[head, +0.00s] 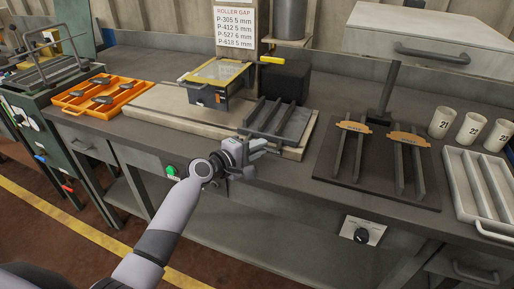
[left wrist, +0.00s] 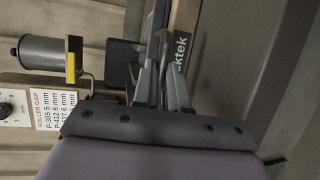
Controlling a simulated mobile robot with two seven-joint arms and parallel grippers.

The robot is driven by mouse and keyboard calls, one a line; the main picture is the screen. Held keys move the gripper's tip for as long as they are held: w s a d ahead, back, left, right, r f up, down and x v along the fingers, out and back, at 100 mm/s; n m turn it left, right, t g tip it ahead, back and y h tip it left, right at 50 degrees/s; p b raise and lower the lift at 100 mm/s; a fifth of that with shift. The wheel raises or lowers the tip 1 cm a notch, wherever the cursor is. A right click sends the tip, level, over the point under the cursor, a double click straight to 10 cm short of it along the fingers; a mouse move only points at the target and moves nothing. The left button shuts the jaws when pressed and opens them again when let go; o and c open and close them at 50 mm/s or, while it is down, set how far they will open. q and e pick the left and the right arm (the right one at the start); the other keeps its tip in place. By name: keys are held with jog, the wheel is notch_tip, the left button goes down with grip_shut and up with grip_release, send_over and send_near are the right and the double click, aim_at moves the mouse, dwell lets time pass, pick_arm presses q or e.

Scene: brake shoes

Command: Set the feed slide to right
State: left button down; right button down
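My left gripper (head: 262,146) is at the front edge of the bench, below the ribbed dark grey plate (head: 274,121), with its fingers pointing right. In the left wrist view its two grey fingers (left wrist: 160,78) stand beside a curved grey metal piece (left wrist: 162,42). I cannot tell whether they touch or grip it. The roller machine (head: 217,80) has a yellow-framed top and stands on a pale base board (head: 165,112) behind the gripper. Which part is the feed slide is not clear. My right gripper is not in view.
An orange tray (head: 98,97) with dark pieces is at left. White cups (head: 469,129) and a pale tray (head: 478,185) are at far right. A green button (head: 171,170) and black knob (head: 361,236) sit on the bench front.

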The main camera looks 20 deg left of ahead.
pick_arm(q)
jog(key=c, duration=1.2)
grip_release()
jog(key=shift+d, duration=0.4)
jog(key=shift+a, duration=0.15)
jog(key=shift+s+a, duration=0.15)
jog(key=shift+s, duration=0.1)
jog(key=shift+v, duration=3.3)
